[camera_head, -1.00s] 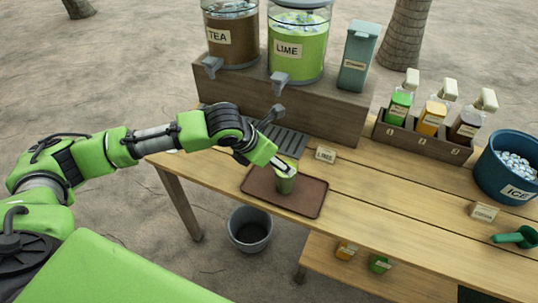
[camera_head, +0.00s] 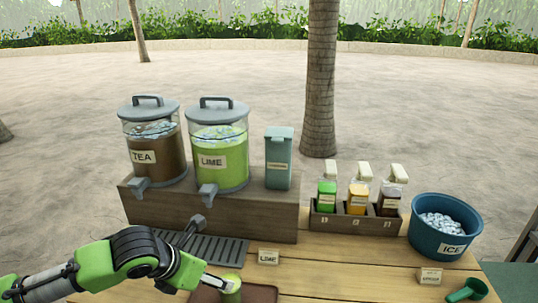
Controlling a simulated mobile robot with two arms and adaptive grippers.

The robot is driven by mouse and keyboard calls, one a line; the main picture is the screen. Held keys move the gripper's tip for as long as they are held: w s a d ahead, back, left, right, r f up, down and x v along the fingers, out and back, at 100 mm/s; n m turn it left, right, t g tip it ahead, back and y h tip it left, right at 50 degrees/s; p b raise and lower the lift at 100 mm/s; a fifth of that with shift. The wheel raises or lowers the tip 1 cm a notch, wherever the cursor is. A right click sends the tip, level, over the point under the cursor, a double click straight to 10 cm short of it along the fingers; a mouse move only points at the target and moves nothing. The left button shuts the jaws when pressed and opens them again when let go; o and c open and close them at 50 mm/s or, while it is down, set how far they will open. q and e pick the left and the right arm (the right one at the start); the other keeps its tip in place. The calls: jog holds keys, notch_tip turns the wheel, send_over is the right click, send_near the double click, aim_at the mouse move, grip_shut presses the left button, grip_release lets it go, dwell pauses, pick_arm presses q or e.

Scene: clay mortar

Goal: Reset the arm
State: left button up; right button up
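The cup is on a brown tray (camera_head: 262,294), cut off by the bottom edge. My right gripper is not in view.
Tea (camera_head: 153,150) and lime (camera_head: 220,150) dispensers and a teal container (camera_head: 278,160) stand on a wooden riser. A rack of bottles (camera_head: 355,222), an ice bucket (camera_head: 446,228) and a green scoop (camera_head: 467,291) are at right. The middle tabletop is mostly clear.

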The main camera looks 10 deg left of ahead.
pick_arm(q)
jog(key=s+d+f+n+h, duration=0.2)
jog(key=s+d+f+n, duration=0.65)
jog(key=n, duration=0.85)
jog(key=s+a+f+n+g+y, duration=0.1)
jog(key=s+a+f+n+y, duration=0.15)
jog(key=s+a+n, duration=0.5)
jog(key=s+a+f+n+g+y, duration=0.15)
jog(key=s+f+n, duration=0.25)
jog(key=s+n, duration=0.75)
notch_tip(320, 180, down, 25)
jog(key=w+n+g, duration=0.1)
jog(key=w+n, duration=0.1)
jog(key=s+a+f, duration=0.2)
jog(key=s+f, duration=0.6)
jog(key=s, duration=0.1)
jog(key=s+a+f+g, duration=0.1)
jog(key=s+f, duration=0.8)
jog(key=shift+a+f+y, duration=0.3)
jog(key=shift+a+y, duration=0.05)
jog(key=shift+y, duration=0.05)
jog(key=shift+g, duration=0.25)
